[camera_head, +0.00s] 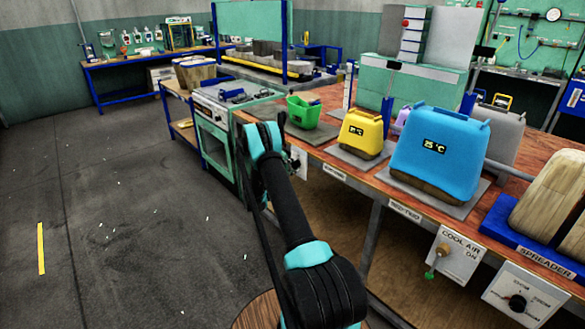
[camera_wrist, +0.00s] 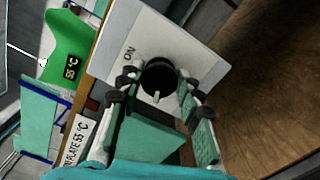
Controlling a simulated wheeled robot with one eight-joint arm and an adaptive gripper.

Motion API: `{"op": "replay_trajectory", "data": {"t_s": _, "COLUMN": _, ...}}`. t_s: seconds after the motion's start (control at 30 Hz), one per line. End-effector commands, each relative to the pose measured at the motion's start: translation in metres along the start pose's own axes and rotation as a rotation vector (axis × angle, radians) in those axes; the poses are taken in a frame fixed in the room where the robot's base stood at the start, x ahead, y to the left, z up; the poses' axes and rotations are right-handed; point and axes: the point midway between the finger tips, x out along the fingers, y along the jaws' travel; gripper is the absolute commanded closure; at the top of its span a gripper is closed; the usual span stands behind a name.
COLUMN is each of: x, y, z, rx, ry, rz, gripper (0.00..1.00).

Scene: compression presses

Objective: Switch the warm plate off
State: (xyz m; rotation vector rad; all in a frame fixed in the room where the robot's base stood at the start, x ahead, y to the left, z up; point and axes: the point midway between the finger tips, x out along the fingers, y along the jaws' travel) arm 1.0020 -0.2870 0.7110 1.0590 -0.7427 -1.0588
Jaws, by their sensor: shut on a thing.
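The warm plate's black round knob (camera_wrist: 158,76) sits on a white panel (camera_wrist: 200,55) marked ON. A pale pointer shows on the knob's lower side, away from the ON lettering. My gripper (camera_wrist: 158,88) is shut on the knob, one finger on each side of it. A label ending "PLATE 55 °C" (camera_wrist: 80,140) is on the table edge beside the panel. In the head view, the panel (camera_head: 302,160) is partly hidden behind my arm. A green container (camera_head: 303,111) stands on a grey plate (camera_head: 325,131) above it; its display reads 55 °C in the wrist view (camera_wrist: 72,67).
A yellow container (camera_head: 361,131) and a blue one (camera_head: 440,150) stand on grey plates farther right on the wooden bench. A COOL AIR panel (camera_head: 456,254) and a spreader dial (camera_head: 517,302) hang from its front edge.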

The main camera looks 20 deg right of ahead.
Motion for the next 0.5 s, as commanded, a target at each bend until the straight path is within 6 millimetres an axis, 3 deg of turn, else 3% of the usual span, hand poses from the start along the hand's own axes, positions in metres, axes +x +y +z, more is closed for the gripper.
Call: {"op": "replay_trajectory", "data": {"t_s": 0.5, "x": -0.0013, "y": -0.0003, "z": -0.0011, "rx": -0.184, "ry": 0.003, "rz": -0.001, "gripper": 0.94}}
